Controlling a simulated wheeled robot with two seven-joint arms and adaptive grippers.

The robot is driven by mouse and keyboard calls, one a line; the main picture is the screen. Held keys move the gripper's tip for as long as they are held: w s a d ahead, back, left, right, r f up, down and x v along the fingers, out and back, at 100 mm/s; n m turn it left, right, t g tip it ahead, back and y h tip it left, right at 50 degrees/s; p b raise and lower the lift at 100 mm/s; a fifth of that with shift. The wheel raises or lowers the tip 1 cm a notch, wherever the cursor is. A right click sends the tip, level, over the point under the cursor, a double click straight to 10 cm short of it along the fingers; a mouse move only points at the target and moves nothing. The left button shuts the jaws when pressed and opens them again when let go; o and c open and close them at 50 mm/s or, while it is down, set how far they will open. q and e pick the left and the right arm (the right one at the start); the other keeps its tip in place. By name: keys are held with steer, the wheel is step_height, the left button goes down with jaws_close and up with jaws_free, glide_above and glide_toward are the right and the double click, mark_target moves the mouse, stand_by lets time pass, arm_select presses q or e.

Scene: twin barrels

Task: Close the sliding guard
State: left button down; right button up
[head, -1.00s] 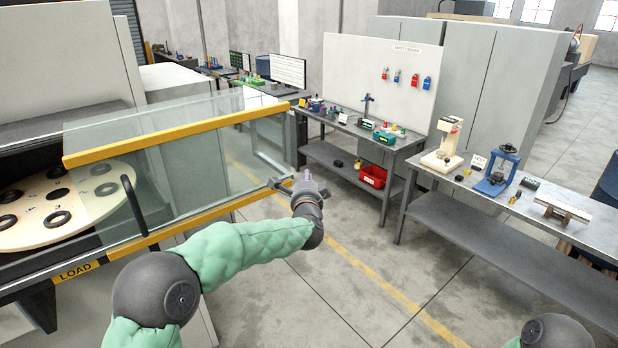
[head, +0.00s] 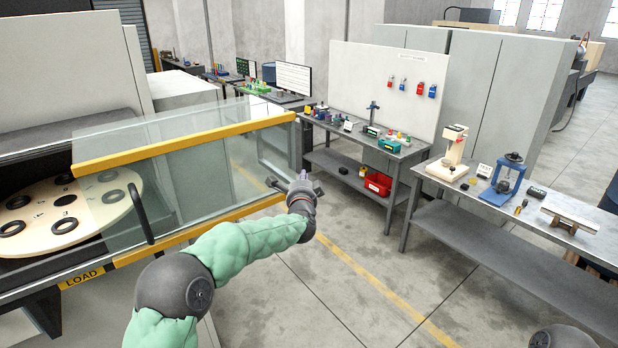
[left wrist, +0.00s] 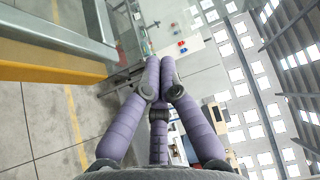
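The sliding guard (head: 198,173) is a clear panel with a yellow top rail and a yellow bottom rail. It reaches out to the right past the machine, leaving the left part of the round table (head: 52,225) uncovered. A black upright handle (head: 140,213) is on its left end. My left gripper (head: 305,166) is just right of the guard's right end in the picture, with no visible contact. In the left wrist view its purple fingers (left wrist: 160,64) are drawn together with nothing between them. The guard's yellow rail (left wrist: 50,74) shows at left there. My right gripper is out of view.
A workbench (head: 345,165) with a white board and a red bin (head: 378,184) stands behind. Another bench (head: 585,240) with small devices stands at right. A yellow "LOAD" label (head: 82,279) is on the machine front. The floor (head: 350,270) between is clear.

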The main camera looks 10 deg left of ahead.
arm_select(q)
steer(key=shift+s+a+f, duration=0.1)
steer(key=shift+s+a, duration=0.15)
stand_by(0.3)
